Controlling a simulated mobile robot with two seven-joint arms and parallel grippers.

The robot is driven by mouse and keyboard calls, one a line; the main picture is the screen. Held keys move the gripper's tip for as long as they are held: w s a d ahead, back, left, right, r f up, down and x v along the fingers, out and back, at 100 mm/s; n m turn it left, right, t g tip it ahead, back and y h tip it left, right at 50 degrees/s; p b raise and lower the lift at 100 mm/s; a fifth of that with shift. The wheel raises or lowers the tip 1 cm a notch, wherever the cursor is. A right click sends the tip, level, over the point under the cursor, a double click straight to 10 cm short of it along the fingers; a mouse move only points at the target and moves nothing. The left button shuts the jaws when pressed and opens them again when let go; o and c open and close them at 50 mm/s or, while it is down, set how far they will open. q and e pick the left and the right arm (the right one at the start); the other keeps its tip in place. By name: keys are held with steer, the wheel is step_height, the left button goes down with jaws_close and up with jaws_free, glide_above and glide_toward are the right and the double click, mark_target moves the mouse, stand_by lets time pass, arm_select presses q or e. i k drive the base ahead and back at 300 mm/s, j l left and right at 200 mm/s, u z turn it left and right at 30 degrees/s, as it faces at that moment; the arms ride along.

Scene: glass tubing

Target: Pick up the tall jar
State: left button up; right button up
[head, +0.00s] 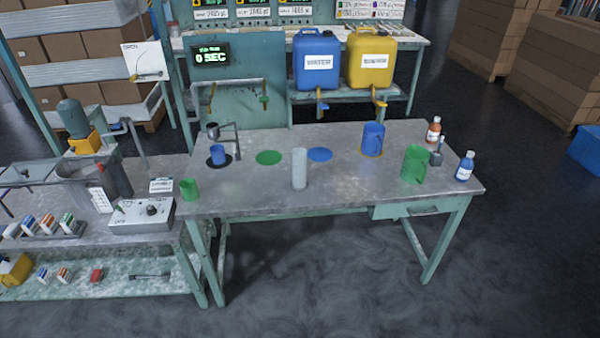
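A tall, narrow, pale translucent jar (299,169) stands upright near the front edge of the grey worktable (330,192), about midway along it. It looks like the tall jar, and nothing touches it. Neither of my grippers shows in the head view.
A green disc (268,158) and a blue disc (320,154) lie behind the jar. A blue container (373,138), a green container (415,163) and bottles (464,167) stand to the right.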

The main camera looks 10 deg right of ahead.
mark_target(299, 182)
steer(key=i+j, duration=0.25)
steer(key=j, duration=0.15)
steer(key=i+j, duration=0.3)
steer(key=i+j+z, duration=0.1)
steer(key=i+j, duration=0.15)
steer(key=j, duration=0.25)
